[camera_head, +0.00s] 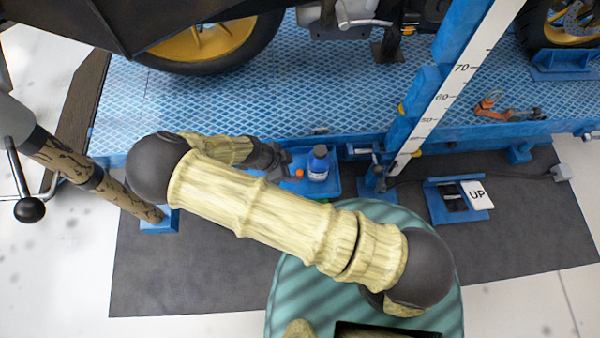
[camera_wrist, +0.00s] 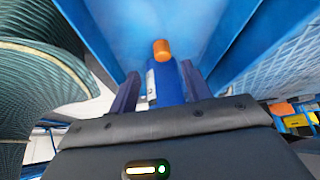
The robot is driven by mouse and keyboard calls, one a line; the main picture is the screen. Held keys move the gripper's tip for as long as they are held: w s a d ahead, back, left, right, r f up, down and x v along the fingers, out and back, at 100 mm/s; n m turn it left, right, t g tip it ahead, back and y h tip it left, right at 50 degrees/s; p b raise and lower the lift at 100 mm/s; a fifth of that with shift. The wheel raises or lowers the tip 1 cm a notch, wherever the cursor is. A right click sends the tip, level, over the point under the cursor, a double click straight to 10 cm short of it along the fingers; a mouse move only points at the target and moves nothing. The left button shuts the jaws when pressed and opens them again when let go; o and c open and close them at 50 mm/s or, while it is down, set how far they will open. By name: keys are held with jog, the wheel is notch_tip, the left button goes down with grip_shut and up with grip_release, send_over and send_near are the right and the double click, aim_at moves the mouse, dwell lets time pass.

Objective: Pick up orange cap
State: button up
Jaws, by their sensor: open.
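The orange cap (camera_head: 299,174) is a small spot in a blue tray (camera_head: 334,184), just left of a blue bottle with a pale label (camera_head: 318,163). In the wrist view the orange cap (camera_wrist: 162,49) shows at the upper middle, just past the end of a blue, pale-labelled shape (camera_wrist: 166,82). I cannot tell there whether the two touch. My gripper (camera_wrist: 159,77) is open, its dark fingers either side of that blue shape, with the cap beyond the fingertips. In the head view my gripper (camera_head: 284,158) is at the tray's left, partly hidden by my arm.
A blue textured platform (camera_head: 290,100) bearing a motorcycle (camera_head: 215,40) runs behind the tray. A white measuring scale (camera_head: 440,105) stands to the right. A blue holder with an "UP" card (camera_head: 477,195) sits on the dark mat (camera_head: 530,220). Mat to the right is mostly clear.

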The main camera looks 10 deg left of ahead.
aim_at(300, 172)
jog(key=b+x, duration=0.2)
jog(key=x, duration=0.3)
jog(key=shift+w+a+f+b, duration=0.1)
jog(key=shift+w+f+b, duration=0.1)
jog(key=shift+b, duration=0.2)
jog(key=shift+r, duration=0.1)
grip_shut()
